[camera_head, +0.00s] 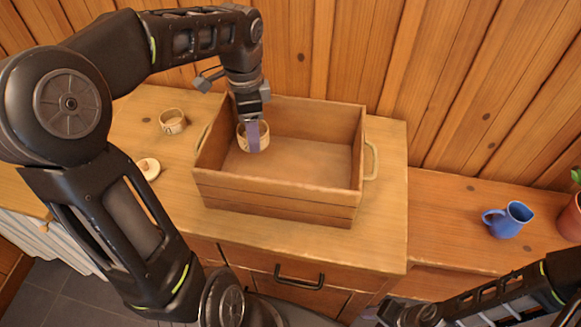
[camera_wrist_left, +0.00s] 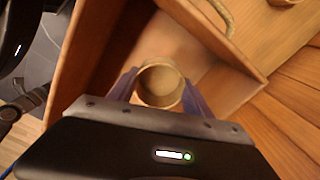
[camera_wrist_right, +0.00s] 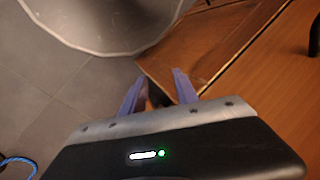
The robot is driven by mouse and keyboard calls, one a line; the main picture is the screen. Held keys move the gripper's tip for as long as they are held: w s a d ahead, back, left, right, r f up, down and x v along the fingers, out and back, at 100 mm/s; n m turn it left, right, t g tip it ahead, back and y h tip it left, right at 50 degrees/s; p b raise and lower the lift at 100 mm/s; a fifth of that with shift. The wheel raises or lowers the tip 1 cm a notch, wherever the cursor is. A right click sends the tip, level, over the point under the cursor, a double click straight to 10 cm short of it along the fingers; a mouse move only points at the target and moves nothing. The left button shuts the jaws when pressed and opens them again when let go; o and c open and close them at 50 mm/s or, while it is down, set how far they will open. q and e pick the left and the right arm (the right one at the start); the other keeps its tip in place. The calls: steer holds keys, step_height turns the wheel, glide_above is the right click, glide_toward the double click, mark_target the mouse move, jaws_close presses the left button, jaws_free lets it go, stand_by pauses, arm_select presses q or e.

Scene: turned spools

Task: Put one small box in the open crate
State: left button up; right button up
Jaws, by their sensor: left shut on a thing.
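The open crate (camera_head: 275,190) is a wooden box with rope-like side handles on the counter. My left gripper (camera_head: 252,135) is shut on a small round wooden box (camera_head: 258,143), its two purple fingers on either side of it. It holds the box over the crate's left part, at about rim level or lower; whether it touches the floor I cannot tell. The held box also shows in the left wrist view (camera_wrist_left: 160,84), its round open top facing the camera. A second small box (camera_head: 172,121) stands on the counter left of the crate. My right gripper (camera_wrist_right: 156,90) is open and empty, low beside the cabinet.
A pale round piece (camera_head: 149,167) lies on the counter left of the crate, partly behind my left arm. A plank wall rises behind. The crate's right part is empty.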

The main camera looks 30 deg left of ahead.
arm_select(q)
steer(key=shift+s+r, duration=0.1)
steer(key=shift+s, duration=0.05)
glide_above(256, 169)
steer(key=shift+f, duration=3.15)
steer(key=shift+f, duration=1.85)
steer(key=shift+f, duration=0.1)
steer(key=shift+f, duration=0.15)
steer(key=o, duration=1.3)
steer(key=shift+r, duration=0.2)
step_height(256, 169, up, 12)
steer(key=shift+r, duration=0.1)
